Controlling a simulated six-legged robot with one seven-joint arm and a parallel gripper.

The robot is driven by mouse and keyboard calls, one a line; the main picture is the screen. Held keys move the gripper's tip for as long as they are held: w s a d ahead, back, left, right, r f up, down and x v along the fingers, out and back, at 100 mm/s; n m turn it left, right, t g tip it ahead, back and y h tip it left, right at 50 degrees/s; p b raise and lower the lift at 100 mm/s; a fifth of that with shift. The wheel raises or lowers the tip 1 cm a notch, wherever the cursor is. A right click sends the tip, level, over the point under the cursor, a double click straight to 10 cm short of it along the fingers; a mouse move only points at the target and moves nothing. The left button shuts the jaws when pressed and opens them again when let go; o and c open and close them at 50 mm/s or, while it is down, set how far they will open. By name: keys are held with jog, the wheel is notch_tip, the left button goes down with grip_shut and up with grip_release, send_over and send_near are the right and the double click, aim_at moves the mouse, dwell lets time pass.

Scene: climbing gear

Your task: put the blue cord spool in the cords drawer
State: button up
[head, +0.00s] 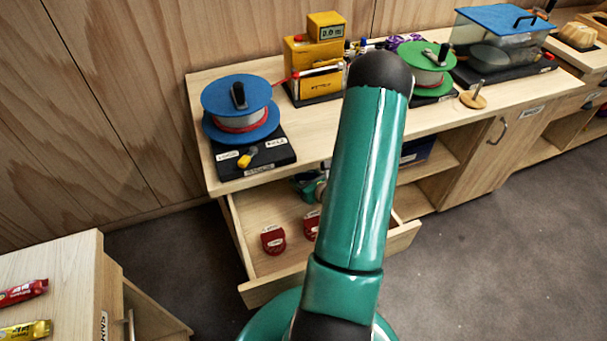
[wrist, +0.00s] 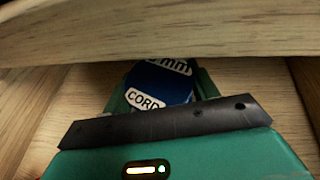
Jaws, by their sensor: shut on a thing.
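A blue cord spool with white labels, one reading "CORD" (wrist: 160,82), sits between the teal fingers of my gripper (wrist: 162,88) in the wrist view. The gripper is shut on it. In the head view my arm hides most of the gripper and the spool. An open wooden drawer (head: 262,208) under the bench's left end shows in the head view, and the gripper is over or inside its back part. Height above the drawer floor cannot be told. Two red labelled pieces (head: 272,240) lie in the drawer.
A large blue reel (head: 236,101) stands on a black base on the bench above the drawer. A yellow device (head: 314,62), a green reel (head: 428,68) and a clear bin (head: 500,45) stand farther right. A wooden board (wrist: 170,42) crosses close above the spool in the wrist view.

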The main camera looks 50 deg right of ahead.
jog(key=shift+w+d+f, duration=0.1)
jog(key=shift+w+f, duration=0.1)
jog(key=shift+w, duration=0.2)
jog(key=shift+s+r, duration=0.1)
jog(key=shift+s, duration=0.05)
jog(key=shift+f, duration=0.2)
jog(key=o, duration=1)
jog(key=shift+r, duration=0.1)
jog(key=shift+s+r, duration=0.15)
jog(key=shift+s, duration=0.2)
jog(key=v, duration=1.1)
jog(key=shift+s+a+r, duration=0.1)
jog(key=shift+a+r, duration=0.1)
